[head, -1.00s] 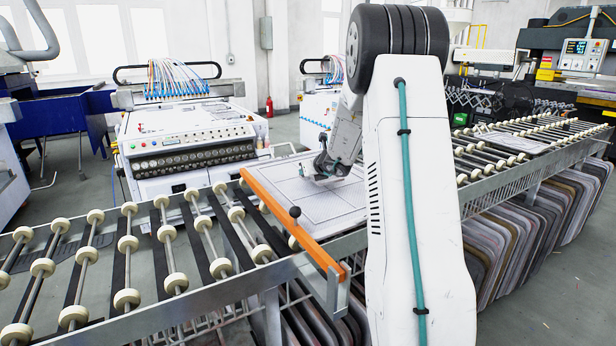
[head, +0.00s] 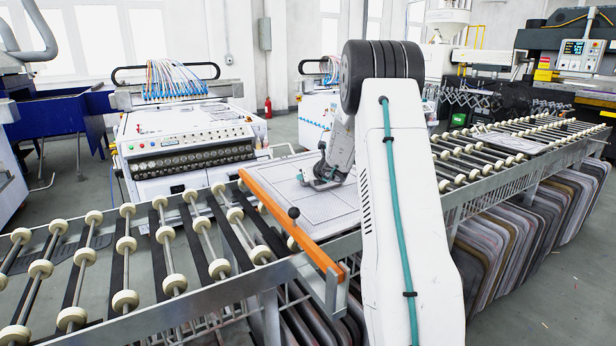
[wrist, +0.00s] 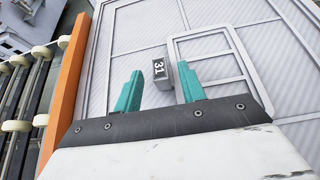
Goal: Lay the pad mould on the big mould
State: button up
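A large pale grey panelled plate, which looks like the big mould (head: 338,208), lies flat on the roller table behind an orange bar. It fills much of the wrist view (wrist: 118,45). A small grey block marked 31 (wrist: 161,74) stands on its surface. A raised rectangular frame (wrist: 228,85) lies just right of the block. I cannot tell whether block or frame belongs to the pad mould. My gripper (wrist: 160,88) is open and empty above the plate, its teal fingers spread to either side of the block's near end. In the head view my gripper (head: 318,184) is low over the plate.
Bare rollers (head: 125,245) extend left. Another thin flat plate (head: 512,141) lies on the right rollers. A white machine (head: 190,145) stands behind.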

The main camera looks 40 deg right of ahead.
jog(key=v, duration=1.2)
jog(key=a+r+n+y, duration=0.3)
jog(key=a+r+n, duration=0.15)
jog(key=a, duration=0.45)
jog(key=a+r+n+y, duration=0.25)
jog(key=a+n, duration=0.35)
jog(key=a, duration=0.3)
jog(key=s+a+r+n+g+y, duration=0.1)
jog(key=s+a+n, duration=0.25)
jog(key=a, duration=0.45)
jog(key=s+a+r+n+g+y, duration=0.2)
jog(key=s+a+n, duration=0.1)
jog(key=a+n, duration=0.3)
jog(key=s+a+f+n+g, duration=0.1)
jog(key=s+a+n+g, duration=0.4)
jog(key=s+a+n, duration=0.85)
jog(key=s+d+f+n+g+h, duration=0.1)
jog(key=s+d+n+h, duration=0.1)
jog(key=s, duration=0.5)
jog(key=s+d+f+n+g+h, duration=0.1)
jog(key=s+d+f+n+h, duration=0.1)
jog(key=s, duration=0.6)
jog(key=shift+d+n+g+h, duration=0.2)
jog(key=shift+n+g+h, duration=0.1)
jog(key=shift+n+h, duration=0.4)
